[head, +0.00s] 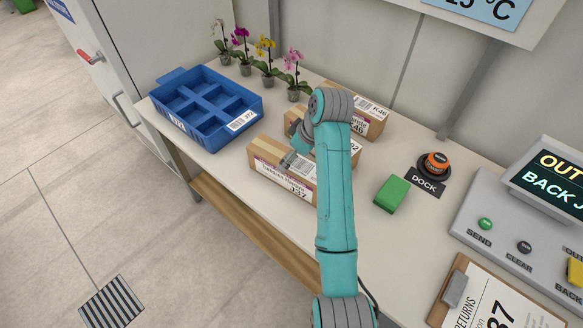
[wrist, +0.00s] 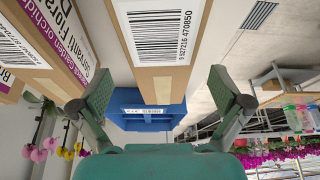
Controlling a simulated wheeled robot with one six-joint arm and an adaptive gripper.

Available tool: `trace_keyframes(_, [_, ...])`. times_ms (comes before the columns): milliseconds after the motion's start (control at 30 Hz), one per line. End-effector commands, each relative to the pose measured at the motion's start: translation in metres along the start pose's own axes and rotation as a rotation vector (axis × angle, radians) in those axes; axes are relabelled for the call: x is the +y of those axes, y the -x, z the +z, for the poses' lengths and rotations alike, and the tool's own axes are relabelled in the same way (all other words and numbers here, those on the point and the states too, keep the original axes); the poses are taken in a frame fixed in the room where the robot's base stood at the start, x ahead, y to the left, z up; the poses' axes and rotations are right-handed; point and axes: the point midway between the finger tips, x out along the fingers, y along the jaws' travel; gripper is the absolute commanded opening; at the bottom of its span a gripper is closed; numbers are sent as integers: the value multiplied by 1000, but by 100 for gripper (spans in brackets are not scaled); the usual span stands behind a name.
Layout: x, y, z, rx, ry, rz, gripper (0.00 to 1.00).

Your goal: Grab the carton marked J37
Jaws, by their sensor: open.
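The carton marked J37 (head: 268,178) lies at the table's front edge, a long brown box with a white label on its front side. My gripper (head: 291,159) is over its top in the head view, partly hidden by my arm. In the wrist view my gripper (wrist: 163,92) is open, one finger on each side of a brown carton (wrist: 154,85) with a white barcode label. From its place this looks like the J37 carton, though no J37 mark shows there. No finger visibly touches it. My arm hides the J37 carton's right end in the head view.
Two similar cartons lie behind: one ending in 92 (head: 352,150) and K46 (head: 373,122). A blue divided crate (head: 190,80) stands left, with potted orchids (head: 268,62) behind it. A green block (head: 392,194), a DOCK button (head: 435,164) and a console (head: 480,205) are right.

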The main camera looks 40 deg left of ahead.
Motion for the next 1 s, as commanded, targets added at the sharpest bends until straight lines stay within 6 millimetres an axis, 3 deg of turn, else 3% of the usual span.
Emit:
trace_keyframes(267, [-1, -21, 1, -1, 1, -1, 100])
trace_keyframes(600, [-1, -62, 3, 0, 0, 0, 100])
trace_keyframes(900, [-1, -66, 3, 0, 1, 1, 100])
trace_keyframes(1000, [-1, -66, 3, 0, 1, 1, 75])
